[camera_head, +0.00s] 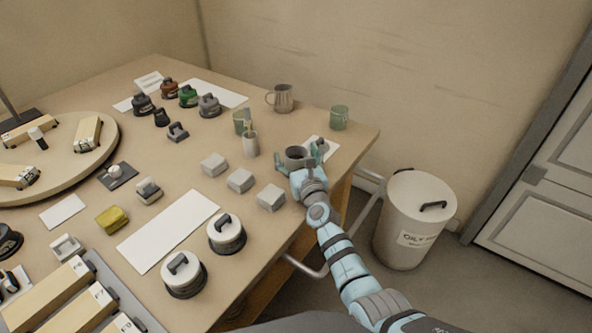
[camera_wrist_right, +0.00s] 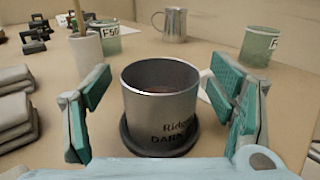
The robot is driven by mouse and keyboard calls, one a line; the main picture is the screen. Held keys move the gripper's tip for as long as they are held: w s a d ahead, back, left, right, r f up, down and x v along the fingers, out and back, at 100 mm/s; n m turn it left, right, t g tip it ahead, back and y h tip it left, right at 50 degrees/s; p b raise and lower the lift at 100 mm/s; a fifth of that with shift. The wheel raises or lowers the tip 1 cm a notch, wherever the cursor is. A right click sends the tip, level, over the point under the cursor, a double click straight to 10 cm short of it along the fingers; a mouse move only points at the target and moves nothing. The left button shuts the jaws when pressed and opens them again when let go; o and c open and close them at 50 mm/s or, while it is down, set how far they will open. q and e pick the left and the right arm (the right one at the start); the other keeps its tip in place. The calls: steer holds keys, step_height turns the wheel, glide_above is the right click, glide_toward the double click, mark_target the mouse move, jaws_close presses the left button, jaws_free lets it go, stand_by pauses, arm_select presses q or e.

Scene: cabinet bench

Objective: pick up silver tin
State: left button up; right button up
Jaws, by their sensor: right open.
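The silver tin (camera_wrist_right: 160,105) stands upright on a dark round base in the right wrist view, with dark lettering on its side and an open top. In the head view the tin (camera_head: 296,155) is near the right edge of the table. My right gripper (camera_wrist_right: 164,112) is open, with one teal finger on each side of the tin and a visible gap on both sides. In the head view my right gripper (camera_head: 304,160) reaches the tin from the front. The tin's lower back is hidden. My left gripper is not in view.
A metal mug (camera_head: 284,98) and a green cup (camera_head: 339,118) stand behind the tin. A pale cup (camera_head: 250,144) and several grey blocks (camera_head: 240,180) lie to its left. A white bin (camera_head: 405,232) stands on the floor beyond the table's right edge.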

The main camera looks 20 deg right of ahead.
steer(key=shift+w, duration=0.3)
steer(key=shift+s+r, duration=0.1)
steer(key=c, duration=1.4)
steer(key=shift+c, duration=0.2)
steer(key=shift+r, duration=0.1)
